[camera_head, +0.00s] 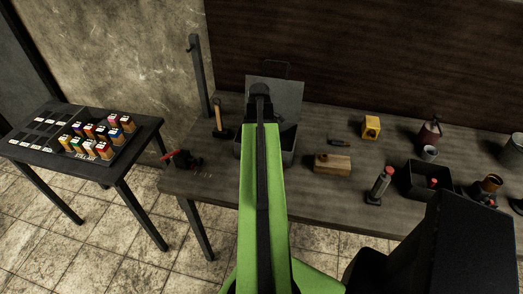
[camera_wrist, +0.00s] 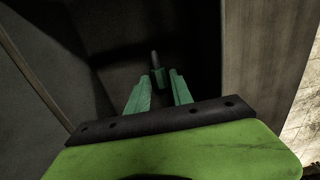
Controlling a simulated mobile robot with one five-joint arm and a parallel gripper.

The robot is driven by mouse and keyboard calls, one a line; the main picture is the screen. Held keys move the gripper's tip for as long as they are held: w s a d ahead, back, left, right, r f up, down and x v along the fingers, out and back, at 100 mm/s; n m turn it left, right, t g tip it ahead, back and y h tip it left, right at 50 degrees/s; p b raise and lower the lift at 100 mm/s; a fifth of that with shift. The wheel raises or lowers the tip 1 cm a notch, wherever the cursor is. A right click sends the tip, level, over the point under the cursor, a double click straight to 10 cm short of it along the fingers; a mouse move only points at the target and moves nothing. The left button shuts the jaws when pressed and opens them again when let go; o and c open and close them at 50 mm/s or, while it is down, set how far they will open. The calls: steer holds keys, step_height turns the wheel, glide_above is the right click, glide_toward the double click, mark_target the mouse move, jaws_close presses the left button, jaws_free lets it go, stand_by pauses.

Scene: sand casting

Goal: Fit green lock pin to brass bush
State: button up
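In the head view my green arm covers the fingers and the pin. A brass-coloured cylinder (camera_head: 491,184), seemingly the brass bush, sits on a dark mount at the right of the bench.
The grey metal box (camera_head: 288,145) with its raised lid (camera_head: 275,95) surrounds my gripper closely. On the bench (camera_head: 320,205) are a hammer (camera_head: 219,118), red-handled vise (camera_head: 181,160), wooden block (camera_head: 332,164), yellow block (camera_head: 371,127) and black bin (camera_head: 427,178). A side table (camera_head: 140,137) holds coloured pieces.

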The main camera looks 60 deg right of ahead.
jaws_close()
